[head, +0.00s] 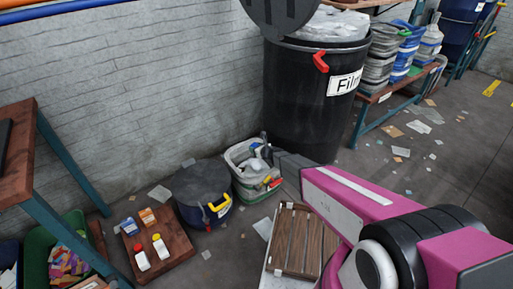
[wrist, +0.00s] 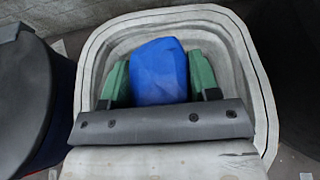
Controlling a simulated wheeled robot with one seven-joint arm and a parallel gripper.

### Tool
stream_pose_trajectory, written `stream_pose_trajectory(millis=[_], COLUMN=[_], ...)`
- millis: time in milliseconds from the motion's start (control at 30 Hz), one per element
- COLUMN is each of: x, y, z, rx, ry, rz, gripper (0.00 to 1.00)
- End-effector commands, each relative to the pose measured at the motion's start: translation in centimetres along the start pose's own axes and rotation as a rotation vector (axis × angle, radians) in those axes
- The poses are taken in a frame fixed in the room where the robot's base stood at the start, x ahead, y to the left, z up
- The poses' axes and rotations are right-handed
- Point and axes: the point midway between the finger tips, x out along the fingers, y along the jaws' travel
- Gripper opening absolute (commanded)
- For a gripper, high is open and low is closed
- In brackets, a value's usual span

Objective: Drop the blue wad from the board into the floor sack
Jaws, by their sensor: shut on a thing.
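The blue wad (wrist: 158,65) is a crumpled, rounded lump between the two green fingers of my gripper (wrist: 160,82), which is shut on it. Behind and around them in the wrist view is the pale rim of the floor sack (wrist: 258,95). The wad appears over the sack's mouth; its exact height is hard to tell. In the head view the sack (head: 243,188) stands open on the floor, with my arm's end over it and mostly hiding the gripper. The wooden board (head: 180,243) lies on the floor at lower left, with small bottles and boxes on it.
A dark lidded tub (head: 198,185) stands close left of the sack, and a tall black bin (head: 300,110) is behind it. A slatted wooden panel (head: 301,240) is at lower right. Scraps litter the floor. A green bin (head: 32,265) is at far left.

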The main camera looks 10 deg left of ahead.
Motion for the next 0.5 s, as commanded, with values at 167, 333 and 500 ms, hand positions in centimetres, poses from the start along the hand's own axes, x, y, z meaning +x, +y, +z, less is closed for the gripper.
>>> stream_pose_trajectory(millis=[167,333,500], x=[0.9,1.5,1.8], y=[-0.1,-0.1,-0.1], z=[-2.0,-3.4,-4.3], rx=[0.001,0.001,0.000], ry=[0.001,0.001,0.001], rz=[0.001,0.000,0.000], gripper=[0.33,0.33,0.33])
